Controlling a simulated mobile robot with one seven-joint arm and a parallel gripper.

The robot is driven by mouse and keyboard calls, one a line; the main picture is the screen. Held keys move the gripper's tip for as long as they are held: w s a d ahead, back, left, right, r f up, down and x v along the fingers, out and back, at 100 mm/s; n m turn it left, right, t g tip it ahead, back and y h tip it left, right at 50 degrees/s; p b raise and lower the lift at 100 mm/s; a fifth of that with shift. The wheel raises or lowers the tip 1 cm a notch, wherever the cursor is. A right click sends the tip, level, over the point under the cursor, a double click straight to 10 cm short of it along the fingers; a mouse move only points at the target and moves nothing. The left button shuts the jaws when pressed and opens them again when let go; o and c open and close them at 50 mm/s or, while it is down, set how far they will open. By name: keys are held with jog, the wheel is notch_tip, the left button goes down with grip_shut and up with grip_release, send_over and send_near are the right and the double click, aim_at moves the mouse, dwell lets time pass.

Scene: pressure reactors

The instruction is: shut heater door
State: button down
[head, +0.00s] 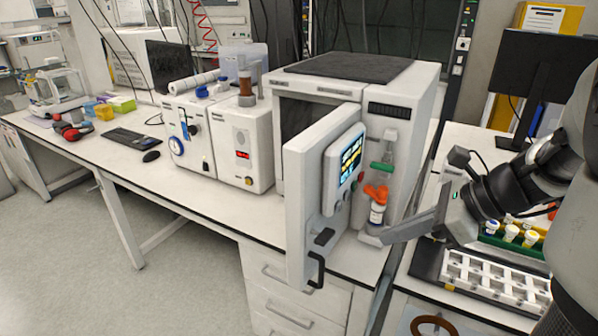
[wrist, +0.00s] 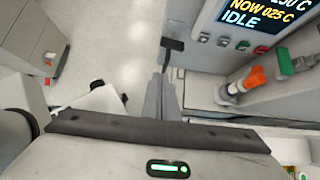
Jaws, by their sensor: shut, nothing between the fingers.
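The heater (head: 345,75) is a large white box on the bench. Its door (head: 305,195) stands open, swung out toward the front, and the dark chamber (head: 300,118) shows behind it. The door's outer face carries a lit display (head: 350,160), which reads IDLE and 025 C in the wrist view (wrist: 255,18). A black handle (head: 317,270) sits low on the door. My gripper (head: 368,238) is shut and empty, to the right of the door on its outer side. In the wrist view its fingers (wrist: 164,88) point toward a black part on the door (wrist: 172,44); no contact is visible.
A rack with several vials (head: 500,235) and a white tray (head: 490,280) lie on the right bench. White instruments (head: 240,140) stand left of the heater. The floor at left (head: 100,250) is clear.

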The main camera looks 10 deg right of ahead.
jog(key=b, duration=0.1)
send_near(326, 244)
notch_tip(326, 244, down, 4)
jog(key=w+a, duration=0.2)
jog(key=a, duration=0.1)
jog(key=shift+w+f, duration=0.1)
jog(key=shift+f, duration=0.05)
jog(key=shift+w+a, duration=0.1)
